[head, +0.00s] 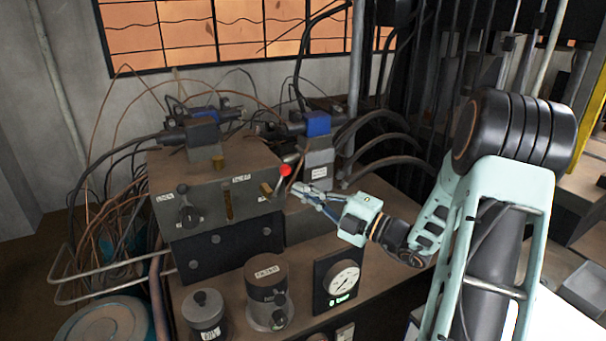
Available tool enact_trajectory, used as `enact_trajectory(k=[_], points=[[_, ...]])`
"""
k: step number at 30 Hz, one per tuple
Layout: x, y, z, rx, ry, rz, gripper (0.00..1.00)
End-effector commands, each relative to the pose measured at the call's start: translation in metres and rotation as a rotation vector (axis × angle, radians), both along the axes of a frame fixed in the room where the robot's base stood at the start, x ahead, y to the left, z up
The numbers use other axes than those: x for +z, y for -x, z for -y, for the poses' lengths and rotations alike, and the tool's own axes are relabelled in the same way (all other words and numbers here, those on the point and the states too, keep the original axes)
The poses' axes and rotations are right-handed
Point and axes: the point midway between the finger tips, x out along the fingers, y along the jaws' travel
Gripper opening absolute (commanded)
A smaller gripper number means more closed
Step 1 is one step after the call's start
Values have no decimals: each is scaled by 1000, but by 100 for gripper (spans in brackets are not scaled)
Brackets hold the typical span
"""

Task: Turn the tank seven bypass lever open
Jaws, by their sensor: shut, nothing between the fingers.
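A grey-brown valve box (205,186) stands on the bench. A lever with a red ball knob (285,170) sticks out at its right end, beside a brass fitting (266,189). A black rotary handle (187,214) is on the box's left front face. Small white labels sit on the box, but their print is too small to read for certain, so I cannot tell which control is tank seven's bypass. My gripper (304,192) reaches in from the right. Its fingers are shut and empty, just right of and slightly below the red knob; contact cannot be made out.
A pressure gauge (341,280), a labelled cylinder (267,292) and a smaller dark canister (205,315) stand at the front of the bench. Blue-topped valves (318,124), hoses and cables crowd the back. Loose wires hang at left.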

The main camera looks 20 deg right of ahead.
Motion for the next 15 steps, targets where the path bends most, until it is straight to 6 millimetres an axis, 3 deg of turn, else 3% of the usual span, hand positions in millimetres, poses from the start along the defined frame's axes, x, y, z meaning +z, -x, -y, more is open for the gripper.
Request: enact_trajectory(k=[5, 15], points=[[4, -18, -18, 5, 1, 2, 0], [13, -73, -64, 5, 3, 2, 0]])
